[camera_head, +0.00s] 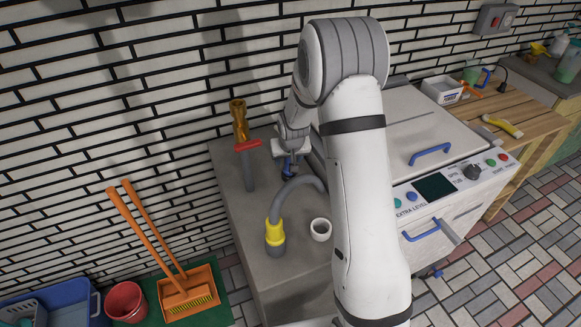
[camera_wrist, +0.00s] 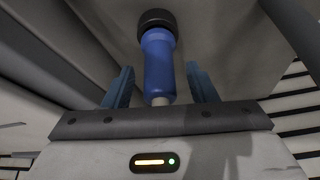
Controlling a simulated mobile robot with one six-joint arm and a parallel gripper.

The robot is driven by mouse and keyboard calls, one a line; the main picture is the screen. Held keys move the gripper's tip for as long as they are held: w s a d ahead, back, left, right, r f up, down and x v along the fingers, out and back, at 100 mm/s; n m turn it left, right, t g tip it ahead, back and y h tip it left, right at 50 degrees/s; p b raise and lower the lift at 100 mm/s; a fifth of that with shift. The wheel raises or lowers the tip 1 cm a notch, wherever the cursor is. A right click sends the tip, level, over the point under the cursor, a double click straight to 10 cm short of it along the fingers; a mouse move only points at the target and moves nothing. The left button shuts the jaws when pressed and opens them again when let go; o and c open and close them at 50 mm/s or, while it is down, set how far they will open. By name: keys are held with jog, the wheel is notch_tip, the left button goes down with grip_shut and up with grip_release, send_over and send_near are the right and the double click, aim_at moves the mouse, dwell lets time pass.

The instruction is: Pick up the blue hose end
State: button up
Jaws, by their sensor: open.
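The blue hose end (camera_wrist: 159,72) shows in the wrist view as a blue sleeve with a dark cap at its far end and a pale, narrower part at its near end. My gripper (camera_wrist: 160,68) is open, with one blue-grey finger on each side of the hose end. A gap shows between the sleeve and each finger. In the head view my gripper (camera_head: 290,165) is above the grey counter, behind my arm. Blue shows there, but I cannot tell finger from hose end.
A machine with a control panel (camera_head: 435,187) is at right. A broom and dustpan (camera_head: 188,288) stand at lower left.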

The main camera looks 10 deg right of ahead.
jog(key=shift+c, duration=0.3)
jog(key=c, duration=1)
jog(key=shift+c, duration=0.2)
jog(key=shift+r, duration=0.15)
